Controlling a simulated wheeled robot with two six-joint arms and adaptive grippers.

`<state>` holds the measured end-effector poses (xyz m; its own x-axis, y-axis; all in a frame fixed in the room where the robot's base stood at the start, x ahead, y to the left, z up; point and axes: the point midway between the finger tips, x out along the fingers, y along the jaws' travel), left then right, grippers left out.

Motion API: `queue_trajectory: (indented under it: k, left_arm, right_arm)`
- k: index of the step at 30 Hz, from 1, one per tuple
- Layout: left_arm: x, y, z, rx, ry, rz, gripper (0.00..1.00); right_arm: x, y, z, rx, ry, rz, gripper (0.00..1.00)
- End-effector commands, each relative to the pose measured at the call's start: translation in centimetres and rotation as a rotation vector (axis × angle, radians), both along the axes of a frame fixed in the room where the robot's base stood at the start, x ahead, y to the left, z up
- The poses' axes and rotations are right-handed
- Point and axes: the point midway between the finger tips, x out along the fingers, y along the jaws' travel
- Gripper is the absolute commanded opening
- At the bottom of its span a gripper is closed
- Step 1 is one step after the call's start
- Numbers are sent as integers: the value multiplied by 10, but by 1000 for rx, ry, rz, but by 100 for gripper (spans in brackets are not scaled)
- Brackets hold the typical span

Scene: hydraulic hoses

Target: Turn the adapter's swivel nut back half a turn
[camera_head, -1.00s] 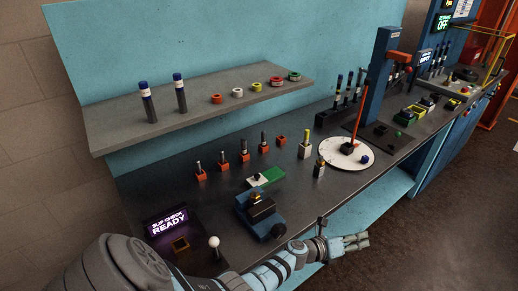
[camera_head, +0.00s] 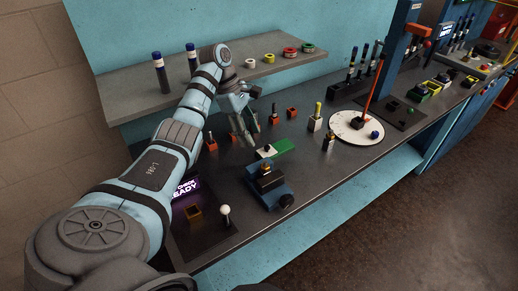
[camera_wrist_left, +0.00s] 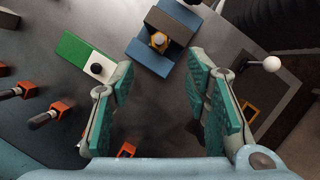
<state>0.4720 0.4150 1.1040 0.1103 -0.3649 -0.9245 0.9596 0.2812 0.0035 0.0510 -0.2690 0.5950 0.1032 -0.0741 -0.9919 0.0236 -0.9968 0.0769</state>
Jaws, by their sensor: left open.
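A brass-coloured fitting (camera_head: 266,170), apparently the adapter with its nut, sits in a blue vise (camera_head: 268,192) on the dark bench. In the left wrist view the fitting (camera_wrist_left: 158,40) and the vise (camera_wrist_left: 150,58) are near the top centre, beyond my fingertips. The swivel nut is too small to pick out from the rest. My left gripper (camera_head: 248,133) hangs over the bench behind the vise, fingers pointing down. In the left wrist view its green-padded fingers (camera_wrist_left: 159,62) are wide apart with nothing gripped. My right gripper is not in view.
A green-and-white block (camera_head: 275,149) lies just behind the vise. A white-knobbed lever (camera_head: 225,210) stands front left. A white disc (camera_head: 345,128) lies to the right.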

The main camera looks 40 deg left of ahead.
Motion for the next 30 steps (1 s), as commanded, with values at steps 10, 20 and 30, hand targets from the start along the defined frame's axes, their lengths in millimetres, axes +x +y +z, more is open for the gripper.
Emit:
queue_trajectory:
  k: [10,20,30]
  left_arm:
    - [9,-34,-99,-3,2,1,43]
    - [11,-40,-105,-3,1,2,43]
    - [11,-40,-105,-2,1,3,0]
  right_arm:
    - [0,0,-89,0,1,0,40]
    - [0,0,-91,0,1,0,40]
    - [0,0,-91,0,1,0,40]
